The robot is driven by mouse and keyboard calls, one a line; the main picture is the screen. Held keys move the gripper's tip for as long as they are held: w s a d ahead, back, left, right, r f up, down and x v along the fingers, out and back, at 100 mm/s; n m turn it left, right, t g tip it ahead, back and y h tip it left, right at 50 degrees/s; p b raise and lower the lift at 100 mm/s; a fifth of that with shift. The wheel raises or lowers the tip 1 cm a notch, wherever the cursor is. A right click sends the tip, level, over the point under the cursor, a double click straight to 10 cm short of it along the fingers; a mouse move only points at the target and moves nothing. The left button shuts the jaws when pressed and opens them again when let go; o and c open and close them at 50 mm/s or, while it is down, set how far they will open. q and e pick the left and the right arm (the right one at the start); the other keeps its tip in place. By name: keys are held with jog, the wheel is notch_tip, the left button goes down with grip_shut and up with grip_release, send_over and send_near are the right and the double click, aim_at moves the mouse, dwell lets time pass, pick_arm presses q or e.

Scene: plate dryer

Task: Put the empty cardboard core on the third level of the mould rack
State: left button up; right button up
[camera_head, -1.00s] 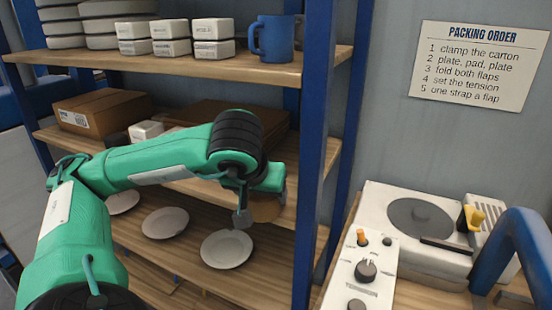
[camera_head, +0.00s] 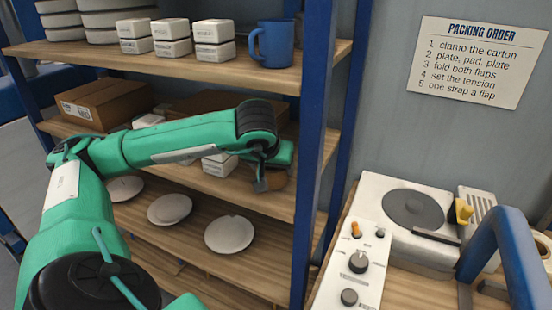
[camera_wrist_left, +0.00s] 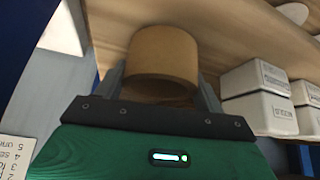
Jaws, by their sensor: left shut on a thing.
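The cardboard core (camera_wrist_left: 163,55), a short brown ring, sits between the two fingers of my left gripper (camera_wrist_left: 162,85) in the left wrist view. In the head view my left gripper (camera_head: 268,178) is at the right end of the rack's middle shelf, shut on the core (camera_head: 279,180), which is partly hidden. The mould rack has blue posts (camera_head: 310,150) and wooden shelves, with the middle board (camera_head: 235,193) under the gripper. Whether the core touches this board I cannot tell. My right gripper is not in view.
White blocks (camera_head: 218,165) stand on the middle shelf left of the gripper; a carton (camera_head: 100,103) is further left. Several plates (camera_head: 229,233) lie on the shelf below. The top shelf holds more blocks and a blue mug (camera_head: 273,43). A white machine (camera_head: 405,215) stands right.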

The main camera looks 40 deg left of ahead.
pick_arm(q)
jog(key=shift+w+a+r, duration=0.1)
jog(key=shift+w+a, duration=0.1)
jog(key=shift+w, duration=0.1)
jog(key=shift+w+a+r+p, duration=0.1)
jog(key=shift+w+a+p, duration=0.2)
jog(key=shift+w, duration=0.3)
jog(key=shift+w+a+p, duration=0.15)
jog(key=shift+w+a, duration=0.2)
jog(key=shift+w, duration=0.25)
jog(key=shift+b+x, duration=0.35)
jog(key=shift+x, duration=0.4)
jog(key=shift+f, duration=0.35)
jog(key=shift+s+r, duration=0.1)
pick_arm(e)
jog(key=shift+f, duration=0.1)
